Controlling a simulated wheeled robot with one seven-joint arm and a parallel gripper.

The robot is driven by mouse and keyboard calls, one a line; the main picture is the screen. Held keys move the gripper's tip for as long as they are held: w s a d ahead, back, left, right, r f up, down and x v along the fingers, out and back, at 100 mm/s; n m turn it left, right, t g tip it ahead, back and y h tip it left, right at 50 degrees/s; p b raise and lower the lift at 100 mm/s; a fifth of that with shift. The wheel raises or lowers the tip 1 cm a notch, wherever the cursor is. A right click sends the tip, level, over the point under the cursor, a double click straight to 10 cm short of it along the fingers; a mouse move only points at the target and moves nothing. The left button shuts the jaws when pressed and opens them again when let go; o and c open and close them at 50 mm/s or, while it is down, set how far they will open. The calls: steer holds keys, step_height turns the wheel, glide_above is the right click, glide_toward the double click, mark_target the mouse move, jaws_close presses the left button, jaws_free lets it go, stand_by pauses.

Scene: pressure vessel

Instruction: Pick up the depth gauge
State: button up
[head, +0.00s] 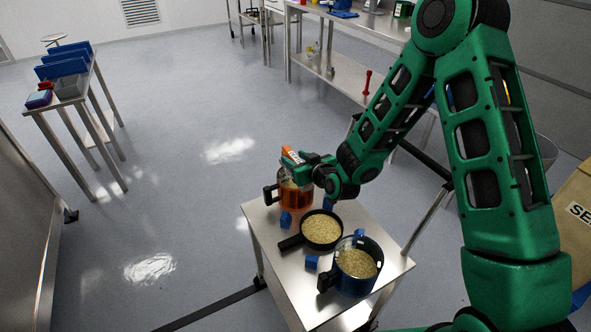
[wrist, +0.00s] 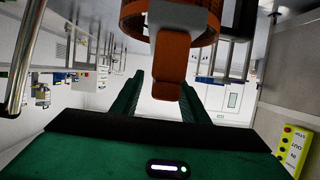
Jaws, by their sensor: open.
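An orange block (head: 291,155) with pale markings is at my gripper (head: 305,163) in the head view, above an amber jar. I cannot tell for sure that it is the depth gauge. In the wrist view an orange-brown part (wrist: 172,62) hangs down from a round orange rim, and its lower end shows between the two green fingers of my gripper (wrist: 160,92). The fingers are open, with gaps on both sides of this part. The fingertips are small in the head view and partly hidden by my wrist.
The amber jar (head: 295,196) stands on a small steel table (head: 293,277), with a black pan (head: 321,230) and a dark blue pot (head: 358,266) of grains. Small blue blocks lie around them. A red-handled tool (head: 367,82) stands by the back bench. Open floor lies left.

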jaws_close()
steer(key=shift+r, duration=0.1)
